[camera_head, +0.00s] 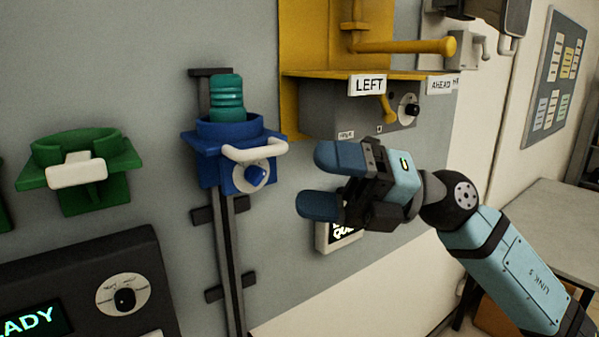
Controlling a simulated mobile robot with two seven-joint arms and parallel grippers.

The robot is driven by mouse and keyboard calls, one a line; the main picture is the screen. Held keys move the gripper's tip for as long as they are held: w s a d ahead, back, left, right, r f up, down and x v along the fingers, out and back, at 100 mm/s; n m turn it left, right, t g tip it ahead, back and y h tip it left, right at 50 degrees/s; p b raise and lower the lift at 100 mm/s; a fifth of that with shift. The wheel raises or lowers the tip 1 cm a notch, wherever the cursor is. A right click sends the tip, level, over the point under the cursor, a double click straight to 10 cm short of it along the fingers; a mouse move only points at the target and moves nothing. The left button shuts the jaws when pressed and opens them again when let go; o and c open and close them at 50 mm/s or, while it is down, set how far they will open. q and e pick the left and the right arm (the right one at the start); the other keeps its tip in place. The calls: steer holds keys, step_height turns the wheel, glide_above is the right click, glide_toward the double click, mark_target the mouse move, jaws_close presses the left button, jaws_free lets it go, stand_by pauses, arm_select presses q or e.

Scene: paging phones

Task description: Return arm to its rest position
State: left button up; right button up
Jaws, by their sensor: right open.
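My right arm (505,270) comes in from the lower right, its link marked "LINK 5". My right gripper (318,181) is open and empty, its two blue fingers apart and pointing left. It is in front of the grey wall panel, right of the blue holder (205,142) and below the "LEFT" label (368,85). My left gripper is not in view.
A teal ribbed cylinder (227,96) stands in the blue holder on a dark vertical rail (229,258). A green holder (98,200) and dark console (80,275) are left. A yellow bracket (390,73) with a lever is above the gripper. A table (560,225) is at right.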

steer(key=w+d+f+m+t+h, duration=0.2)
steer(key=d+f+m+t+h, duration=0.1)
steer(key=f+m+t, duration=0.55)
steer(key=w+d+f+m+t+h, duration=0.2)
steer(key=d+f+m+t+h, duration=0.3)
steer(key=f+m, duration=0.7)
steer(key=w+d+f+m+t+h, duration=0.1)
steer(key=w+d+f+m+t, duration=0.1)
steer(key=f+m+t, duration=0.75)
steer(key=s+d+f+m+g+h, duration=0.2)
steer(key=s+f, duration=0.4)
steer(key=f, duration=0.4)
steer(key=s+d+f+m+g+h, duration=0.2)
steer(key=s+f+m+g+h, duration=0.1)
steer(key=s+f, duration=0.4)
steer(key=s+d+f+m+g+h, duration=0.2)
steer(key=s+f, duration=0.5)
steer(key=f, duration=0.7)
steer(key=d+m+g, duration=0.1)
steer(key=m+g, duration=0.1)
steer(key=m, duration=0.1)
steer(key=shift+s+g+h, duration=0.2)
steer(key=shift+g+h, duration=0.1)
steer(key=shift+h, duration=0.1)
steer(key=shift+d, duration=0.1)
steer(key=shift+c, duration=0.3)
